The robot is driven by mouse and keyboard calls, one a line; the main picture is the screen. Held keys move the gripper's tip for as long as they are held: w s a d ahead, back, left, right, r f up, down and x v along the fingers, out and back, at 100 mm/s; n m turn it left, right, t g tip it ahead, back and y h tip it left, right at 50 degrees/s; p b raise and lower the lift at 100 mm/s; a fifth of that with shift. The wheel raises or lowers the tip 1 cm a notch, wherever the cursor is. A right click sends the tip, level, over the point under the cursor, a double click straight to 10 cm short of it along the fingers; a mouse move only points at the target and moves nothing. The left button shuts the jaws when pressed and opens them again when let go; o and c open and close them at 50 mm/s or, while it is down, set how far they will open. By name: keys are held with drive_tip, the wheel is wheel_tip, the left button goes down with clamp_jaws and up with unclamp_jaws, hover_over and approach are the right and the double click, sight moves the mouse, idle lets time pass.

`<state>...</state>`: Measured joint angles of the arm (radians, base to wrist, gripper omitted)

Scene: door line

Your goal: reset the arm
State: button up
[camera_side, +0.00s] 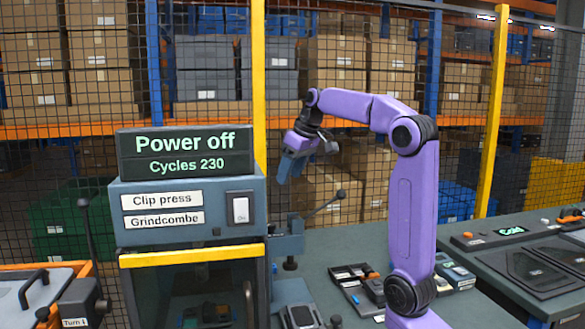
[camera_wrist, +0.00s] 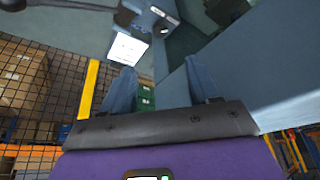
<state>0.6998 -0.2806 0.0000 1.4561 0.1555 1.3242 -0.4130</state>
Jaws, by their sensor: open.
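My purple arm stands on the bench (camera_side: 340,250), raised and bent, with its forearm reaching left. My gripper (camera_side: 284,170) hangs in the air to the right of the clip press, above the lever post beside it. In the wrist view, my gripper (camera_wrist: 161,78) shows two blue-grey fingers set apart with nothing held between them. The clip press (camera_side: 190,212) has a sign (camera_side: 186,152) reading "Power off" and "Cycles 230". A white switch (camera_side: 240,210) sits on its front panel. The gripper appears clear of the press.
A lever with a black knob (camera_side: 340,194) rises near the gripper. Trays with small parts (camera_side: 355,285) lie on the bench by my arm's base. A wire fence with yellow posts (camera_side: 492,110) and shelves of boxes stand behind. A panel marked "Cold" (camera_side: 510,231) is at the right.

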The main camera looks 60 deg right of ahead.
drive_tip(key=shift+s+r, duration=0.25)
drive_tip(key=shift+r, duration=0.25)
